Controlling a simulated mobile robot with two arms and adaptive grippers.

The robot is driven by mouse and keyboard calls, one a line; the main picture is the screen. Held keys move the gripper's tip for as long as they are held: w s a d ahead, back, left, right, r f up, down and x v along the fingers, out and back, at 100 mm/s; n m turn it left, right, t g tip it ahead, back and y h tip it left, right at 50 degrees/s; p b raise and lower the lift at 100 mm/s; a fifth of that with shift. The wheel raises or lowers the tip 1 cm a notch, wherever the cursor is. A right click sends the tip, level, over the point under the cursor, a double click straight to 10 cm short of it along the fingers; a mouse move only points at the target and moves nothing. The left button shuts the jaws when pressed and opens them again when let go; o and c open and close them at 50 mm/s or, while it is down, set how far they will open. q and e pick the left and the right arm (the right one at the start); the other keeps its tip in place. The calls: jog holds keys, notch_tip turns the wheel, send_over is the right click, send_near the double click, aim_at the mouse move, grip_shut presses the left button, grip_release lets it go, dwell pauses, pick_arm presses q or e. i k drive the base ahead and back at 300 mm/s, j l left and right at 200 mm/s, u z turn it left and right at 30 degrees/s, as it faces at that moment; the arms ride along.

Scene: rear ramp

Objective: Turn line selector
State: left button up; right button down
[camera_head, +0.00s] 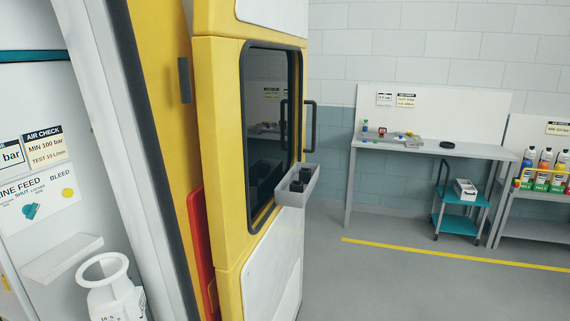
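The line selector is a teal knob (31,211) on a white panel headed "LINE FEED" (45,198), at the left edge of the head view. The word "SHUT" is printed above the knob. Smaller labels beside it are too small to read, and the panel's left side is cut off by the frame. A yellow round knob (68,193) under "BLEED" sits to its right. Neither of my grippers shows in this view.
A grey-white ledge (62,258) juts out below the panel. A yellow door (219,160) with a dark window stands open to the right, carrying a small grey tray (297,186). Beyond it are a workbench (430,149), a teal trolley (460,212) and clear floor.

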aim_at(30, 210)
jog(key=u, duration=1.4)
